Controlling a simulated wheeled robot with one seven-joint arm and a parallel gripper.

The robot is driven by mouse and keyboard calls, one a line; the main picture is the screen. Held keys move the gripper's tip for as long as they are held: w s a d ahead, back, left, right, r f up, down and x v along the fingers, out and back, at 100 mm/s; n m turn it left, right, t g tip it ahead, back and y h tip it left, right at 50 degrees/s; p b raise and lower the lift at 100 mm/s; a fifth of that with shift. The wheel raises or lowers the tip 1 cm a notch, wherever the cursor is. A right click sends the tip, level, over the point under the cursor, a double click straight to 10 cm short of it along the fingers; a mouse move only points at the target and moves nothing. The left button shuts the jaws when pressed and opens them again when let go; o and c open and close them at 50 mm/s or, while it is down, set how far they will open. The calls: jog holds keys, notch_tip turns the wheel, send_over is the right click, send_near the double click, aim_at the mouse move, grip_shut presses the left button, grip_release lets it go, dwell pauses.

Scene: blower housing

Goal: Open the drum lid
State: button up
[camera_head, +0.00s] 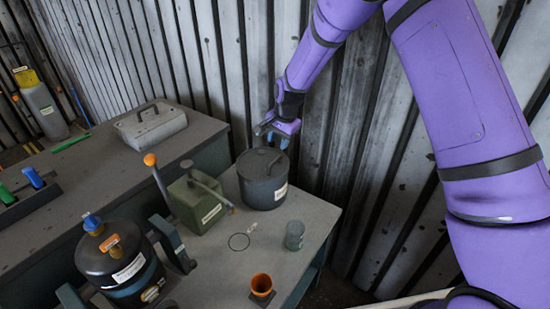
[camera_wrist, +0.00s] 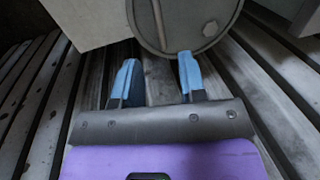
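The drum (camera_head: 264,192) is a dark grey cylinder with a white label, upright at the back of the near table. Its round lid (camera_head: 258,162) lies flat on top and looks closed; the lid also shows at the top of the wrist view (camera_wrist: 190,22), with a bar across it. My gripper (camera_head: 272,136) is above the drum's back edge, by the wall. In the wrist view my gripper (camera_wrist: 157,75) has its two blue fingers apart with nothing between them. The right fingertip overlaps the lid's rim in the picture; I cannot tell if it touches.
A green can (camera_head: 197,203) with a lever stands left of the drum. A black round vessel (camera_head: 122,262) is at front left. The corrugated wall (camera_head: 335,110) is close behind my gripper.

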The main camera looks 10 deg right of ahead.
aim_at(275, 161)
jog(key=f, duration=0.5)
jog(key=w+a+f, duration=0.1)
jog(key=f, duration=0.2)
jog(key=shift+c, duration=0.2)
grip_shut()
